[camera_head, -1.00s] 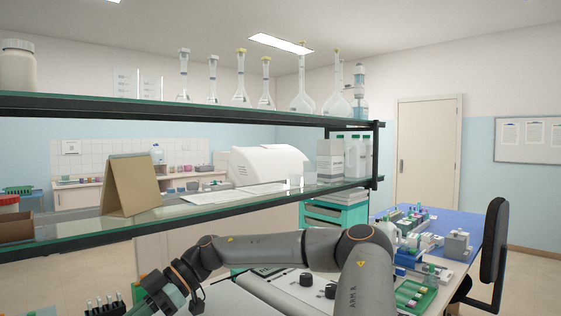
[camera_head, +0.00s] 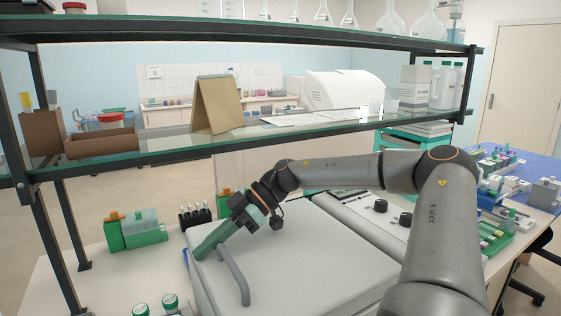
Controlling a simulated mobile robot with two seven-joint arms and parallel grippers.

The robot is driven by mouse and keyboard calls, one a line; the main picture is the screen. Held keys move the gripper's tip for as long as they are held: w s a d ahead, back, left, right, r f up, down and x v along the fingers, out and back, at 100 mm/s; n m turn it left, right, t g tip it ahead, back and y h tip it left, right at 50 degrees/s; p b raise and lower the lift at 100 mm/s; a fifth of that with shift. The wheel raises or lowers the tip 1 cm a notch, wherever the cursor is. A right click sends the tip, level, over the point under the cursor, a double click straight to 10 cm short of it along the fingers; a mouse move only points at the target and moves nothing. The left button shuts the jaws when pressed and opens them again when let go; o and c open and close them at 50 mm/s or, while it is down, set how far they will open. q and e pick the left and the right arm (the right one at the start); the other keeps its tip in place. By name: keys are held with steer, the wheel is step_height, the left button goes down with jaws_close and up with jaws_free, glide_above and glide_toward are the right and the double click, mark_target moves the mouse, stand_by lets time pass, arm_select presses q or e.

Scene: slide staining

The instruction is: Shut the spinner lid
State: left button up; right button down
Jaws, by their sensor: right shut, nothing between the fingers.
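The spinner lid (camera_head: 310,262) is a broad light grey panel lying about flat at the bottom centre. I cannot tell whether a thin gap is left under its edge. A grey bar handle (camera_head: 236,277) stands near its left front side. My right gripper (camera_head: 204,250), with green fingers, is shut and empty. It points down and left at the lid's left part, just behind the handle. I cannot tell whether its tips touch the lid. The spinner's body is mostly hidden under the lid. My left gripper is out of view.
A glass shelf (camera_head: 330,125) on black posts crosses behind the arm. Two green-capped jars (camera_head: 155,306) are at the front.

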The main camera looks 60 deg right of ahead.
step_height(320, 180, up, 4)
steer(key=p, duration=0.3)
steer(key=shift+s+d+r+p, duration=0.1)
steer(key=shift+r+p, duration=0.15)
steer(key=shift+p, duration=0.15)
steer(key=a+r+b+v, duration=0.1)
steer(key=b+v, duration=0.1)
steer(key=v, duration=0.7)
steer(key=shift+d+r, duration=0.15)
steer(key=shift+r, duration=0.25)
